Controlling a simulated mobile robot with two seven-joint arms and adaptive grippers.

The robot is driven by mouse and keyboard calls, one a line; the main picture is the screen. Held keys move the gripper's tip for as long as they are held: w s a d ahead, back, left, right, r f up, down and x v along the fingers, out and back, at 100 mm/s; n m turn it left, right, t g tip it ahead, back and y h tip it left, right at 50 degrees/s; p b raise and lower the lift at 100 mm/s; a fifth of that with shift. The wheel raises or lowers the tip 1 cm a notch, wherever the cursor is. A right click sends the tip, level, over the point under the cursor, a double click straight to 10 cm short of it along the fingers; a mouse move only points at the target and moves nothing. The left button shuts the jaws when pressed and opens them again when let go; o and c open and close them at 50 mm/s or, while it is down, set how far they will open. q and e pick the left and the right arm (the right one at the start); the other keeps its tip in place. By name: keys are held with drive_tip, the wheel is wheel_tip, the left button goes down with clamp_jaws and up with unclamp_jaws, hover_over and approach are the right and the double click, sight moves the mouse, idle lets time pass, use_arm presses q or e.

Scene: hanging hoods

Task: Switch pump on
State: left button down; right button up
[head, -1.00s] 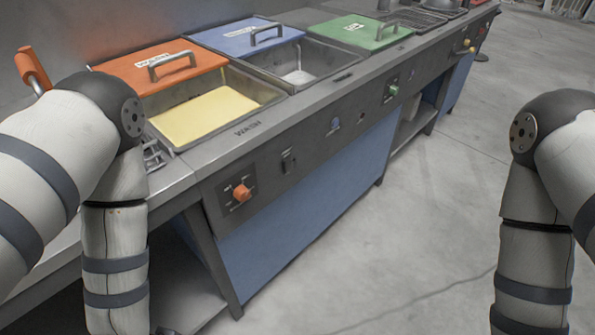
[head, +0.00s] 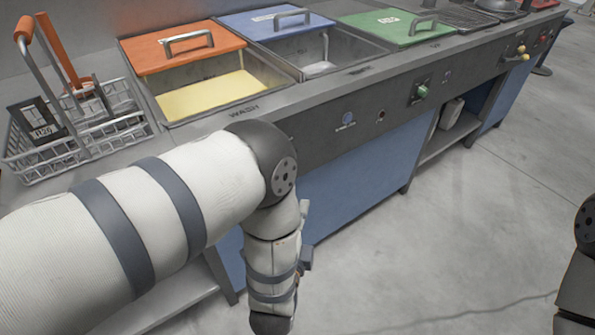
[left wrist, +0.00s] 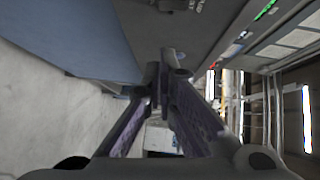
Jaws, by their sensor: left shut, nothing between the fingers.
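The pump switch is not readable by label, so I cannot tell which control it is. On the front panel of the wash counter (head: 330,125) are a green knob (head: 421,91), a blue round control (head: 347,117) and a small dark control (head: 381,115). The panel's left end, with the orange knob seen earlier, is hidden behind my left arm. My left gripper (left wrist: 163,78) is shut and empty, its tips together in the left wrist view, near the panel's dark surface. In the head view it is mostly hidden by my forearm. My right gripper is out of view.
Tanks with orange (head: 184,47), blue (head: 276,21) and green (head: 389,26) lids line the counter. A wire basket (head: 78,128) stands at the left. Yellow knobs (head: 522,53) are at the far right. The floor (head: 490,210) in front is clear.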

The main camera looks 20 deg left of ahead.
use_arm(q)
drive_tip(key=w+a+f+b, duration=0.1)
drive_tip(key=w+a, duration=0.3)
drive_tip(key=w, duration=0.8)
drive_tip(key=shift+w+a+f, duration=0.15)
drive_tip(key=shift+f, duration=0.05)
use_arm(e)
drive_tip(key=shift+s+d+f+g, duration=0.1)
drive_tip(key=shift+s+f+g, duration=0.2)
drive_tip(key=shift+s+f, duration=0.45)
